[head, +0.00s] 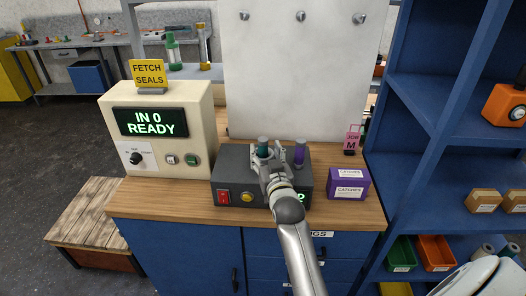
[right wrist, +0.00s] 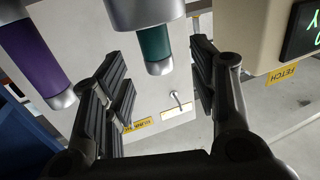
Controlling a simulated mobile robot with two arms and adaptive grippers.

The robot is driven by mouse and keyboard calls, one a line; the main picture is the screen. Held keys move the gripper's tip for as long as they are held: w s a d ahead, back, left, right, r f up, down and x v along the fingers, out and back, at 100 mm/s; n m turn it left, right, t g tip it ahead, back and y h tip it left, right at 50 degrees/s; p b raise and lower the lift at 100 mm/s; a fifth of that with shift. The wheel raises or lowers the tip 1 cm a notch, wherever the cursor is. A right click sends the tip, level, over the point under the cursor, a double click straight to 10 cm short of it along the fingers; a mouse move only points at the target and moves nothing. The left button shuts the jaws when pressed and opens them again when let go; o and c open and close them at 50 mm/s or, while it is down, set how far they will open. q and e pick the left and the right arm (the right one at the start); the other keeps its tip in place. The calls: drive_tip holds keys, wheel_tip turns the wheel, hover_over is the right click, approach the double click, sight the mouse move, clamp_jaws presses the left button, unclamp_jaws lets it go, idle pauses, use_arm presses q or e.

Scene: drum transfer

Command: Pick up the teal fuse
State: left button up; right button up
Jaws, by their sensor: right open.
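The teal fuse (head: 263,149) stands upright with a silver cap at the dark grey box (head: 228,172) on the wooden bench. In the right wrist view the teal fuse (right wrist: 154,45) has silver ends and appears between my open fingers, with a gap on both sides. My right gripper (head: 270,163) is open and empty, close in front of the fuse, and partly hides it and the box. A purple fuse (head: 299,153) stands just right of it and also shows in the right wrist view (right wrist: 36,50). My left gripper is not in view.
A cream console (head: 190,110) reading "IN 0 READY" stands left of the grey box. A purple carton (head: 348,184) and pink tag (head: 353,138) are to the right. A white panel (head: 290,80) rises behind. Blue shelving (head: 425,150) borders the bench on the right.

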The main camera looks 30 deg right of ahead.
sight(264, 144)
drive_tip(key=shift+w+d+r, duration=0.15)
drive_tip(key=shift+w+r, duration=0.1)
drive_tip(key=p+x, duration=0.2)
drive_tip(key=x, duration=0.1)
drive_tip(key=shift+w+d+r, duration=0.15)
drive_tip(key=shift+w+d, duration=0.05)
drive_tip(key=shift+w, duration=0.1)
drive_tip(key=shift+w+d, duration=0.15)
drive_tip(key=shift+w, duration=0.25)
clamp_jaws()
